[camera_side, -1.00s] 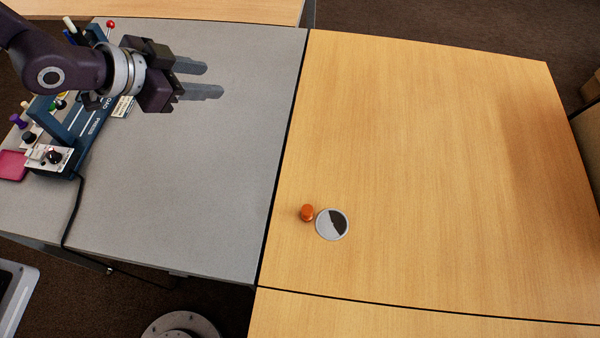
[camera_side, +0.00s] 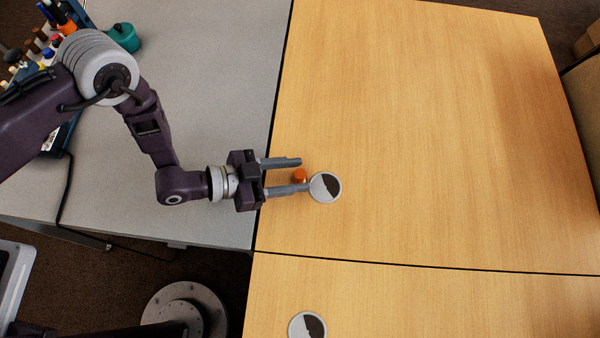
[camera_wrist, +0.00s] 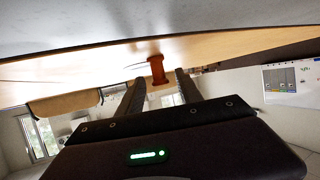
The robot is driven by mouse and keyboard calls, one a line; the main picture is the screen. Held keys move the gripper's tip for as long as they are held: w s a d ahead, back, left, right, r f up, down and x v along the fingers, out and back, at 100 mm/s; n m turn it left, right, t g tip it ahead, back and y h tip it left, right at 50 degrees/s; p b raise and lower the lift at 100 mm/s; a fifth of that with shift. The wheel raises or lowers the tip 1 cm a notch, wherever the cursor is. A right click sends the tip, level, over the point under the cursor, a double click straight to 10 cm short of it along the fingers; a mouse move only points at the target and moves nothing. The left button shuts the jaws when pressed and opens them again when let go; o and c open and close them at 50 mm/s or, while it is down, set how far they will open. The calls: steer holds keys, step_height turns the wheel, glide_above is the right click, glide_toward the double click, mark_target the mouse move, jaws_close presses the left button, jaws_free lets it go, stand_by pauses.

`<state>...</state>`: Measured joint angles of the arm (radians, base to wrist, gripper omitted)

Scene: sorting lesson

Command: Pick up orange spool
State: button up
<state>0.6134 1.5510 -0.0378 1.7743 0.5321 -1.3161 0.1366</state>
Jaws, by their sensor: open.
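The orange spool (camera_side: 300,174) stands on the wooden table near its left edge, partly hidden by a finger in the side view. My gripper (camera_side: 302,174) is open and reaches in from the left, low over the table. Its two fingers appear on either side of the spool near their tips, not closed on it. In the wrist view the spool (camera_wrist: 157,71) shows its narrow waist and wider ends, between the two fingertips (camera_wrist: 160,84). I cannot tell whether a finger touches it.
A round grey and dark disc (camera_side: 318,192) lies just right of the fingertips. A similar disc (camera_side: 293,325) lies at the bottom. A grey table (camera_side: 215,90) with a teal container (camera_side: 126,40) adjoins on the left. The wooden table (camera_side: 430,130) is clear to the right.

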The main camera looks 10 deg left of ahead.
jaws_close()
